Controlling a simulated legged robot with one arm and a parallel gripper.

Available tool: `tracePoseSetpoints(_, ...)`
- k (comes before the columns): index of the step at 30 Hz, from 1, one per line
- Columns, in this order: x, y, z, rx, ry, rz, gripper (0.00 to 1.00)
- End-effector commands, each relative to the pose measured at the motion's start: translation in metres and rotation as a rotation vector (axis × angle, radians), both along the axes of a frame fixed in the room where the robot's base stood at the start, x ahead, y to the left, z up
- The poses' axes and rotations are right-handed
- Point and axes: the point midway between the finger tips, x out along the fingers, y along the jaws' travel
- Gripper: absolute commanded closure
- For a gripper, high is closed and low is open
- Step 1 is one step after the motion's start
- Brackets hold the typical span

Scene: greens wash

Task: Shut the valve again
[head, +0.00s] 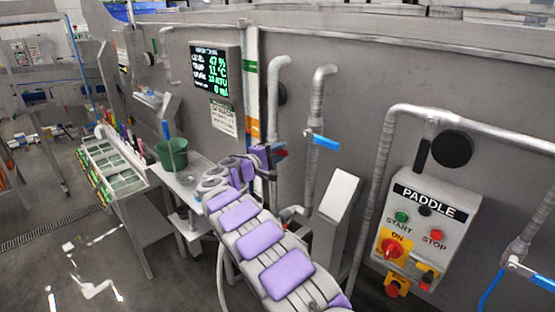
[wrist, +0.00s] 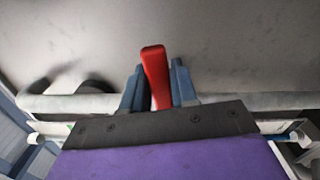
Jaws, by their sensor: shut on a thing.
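A red valve handle (wrist: 154,72) stands between the two blue-grey fingers of my gripper (wrist: 157,88) in the wrist view. My gripper is shut on this red handle, and the handle's upper end sticks out beyond the fingers. In the head view my purple and grey arm reaches forward to the wall, and my gripper (head: 273,155) is at the pipework with a bit of the red handle (head: 281,154) showing beside it. The valve body is mostly hidden by my gripper and arm.
A pipe with a blue-handled valve (head: 322,140) stands just right of my gripper. A paddle control box (head: 428,226) is at the right. A display screen (head: 216,71) hangs on the tank wall, with a green bucket (head: 172,154) on the shelf below left.

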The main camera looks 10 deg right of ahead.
Motion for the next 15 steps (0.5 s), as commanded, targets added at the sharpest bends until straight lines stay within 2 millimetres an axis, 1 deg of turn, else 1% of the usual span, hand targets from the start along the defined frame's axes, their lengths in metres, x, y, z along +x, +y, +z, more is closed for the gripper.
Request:
tracePoseSetpoints(1,-0.0003,-0.0017,-0.0095,0.013,-0.015,-0.002,1.0)
tracePoseSetpoints(4,-0.0007,-0.0024,-0.0141,0.041,-0.051,-0.003,1.0)
tracePoseSetpoints(9,-0.0008,-0.002,-0.0186,0.083,-0.109,-0.002,1.0)
tracePoseSetpoints(15,-0.001,-0.0013,-0.0194,0.109,-0.14,-0.002,1.0)
